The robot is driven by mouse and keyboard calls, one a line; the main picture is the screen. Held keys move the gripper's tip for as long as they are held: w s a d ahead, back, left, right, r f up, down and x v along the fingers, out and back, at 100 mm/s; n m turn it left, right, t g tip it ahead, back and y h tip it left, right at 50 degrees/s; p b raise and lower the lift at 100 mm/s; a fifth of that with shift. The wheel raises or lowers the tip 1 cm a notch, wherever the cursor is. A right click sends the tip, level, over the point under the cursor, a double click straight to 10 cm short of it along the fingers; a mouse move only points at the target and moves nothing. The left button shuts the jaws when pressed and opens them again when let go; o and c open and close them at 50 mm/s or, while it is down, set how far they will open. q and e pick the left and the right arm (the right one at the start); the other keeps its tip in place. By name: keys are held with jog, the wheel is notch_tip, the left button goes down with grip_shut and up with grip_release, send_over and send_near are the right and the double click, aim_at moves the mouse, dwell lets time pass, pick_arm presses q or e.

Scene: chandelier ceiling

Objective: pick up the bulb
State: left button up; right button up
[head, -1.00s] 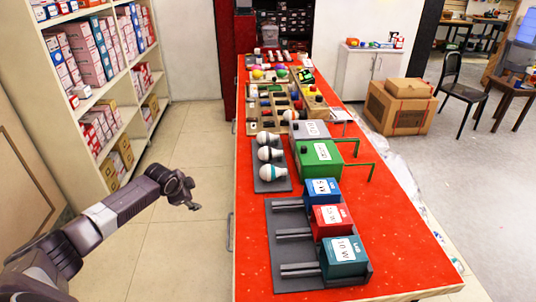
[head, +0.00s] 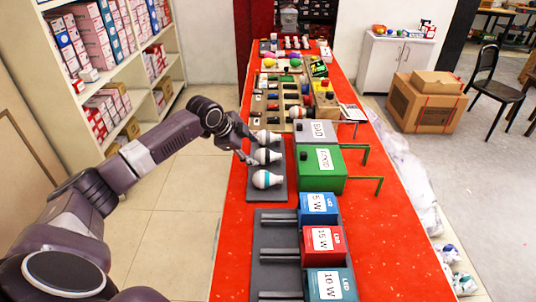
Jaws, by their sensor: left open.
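Three white bulbs lie on a dark grey tray (head: 266,196) on the red table. The far bulb (head: 268,136) is pale with its base end toward my gripper. The middle bulb (head: 268,156) has a dark band. The near bulb (head: 267,180) has a teal band. My left gripper (head: 252,147) is open at the left side of the tray, next to the far and middle bulbs. Its fingers partly cover the base ends of these bulbs. I cannot tell whether it touches either one. My right gripper is out of view.
Right of the tray stand a grey BAD box (head: 314,131) and a green GOOD box (head: 318,170). Blue (head: 318,209), red (head: 323,242) and teal (head: 331,284) LED boxes are in front. Parts trays lie behind. A shelf (head: 92,155) stands left across clear floor.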

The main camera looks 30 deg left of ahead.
aim_at(259, 153)
pick_arm(q)
jog(key=p+x, duration=0.1)
jog(key=x, duration=0.1)
jog(key=shift+w+d+f, duration=0.2)
jog(key=shift+w+f, duration=0.05)
jog(key=shift+w, duration=0.05)
jog(key=x, duration=0.2)
jog(key=shift+w+f, duration=0.15)
jog(key=shift+f, duration=0.2)
jog(key=c, duration=0.9)
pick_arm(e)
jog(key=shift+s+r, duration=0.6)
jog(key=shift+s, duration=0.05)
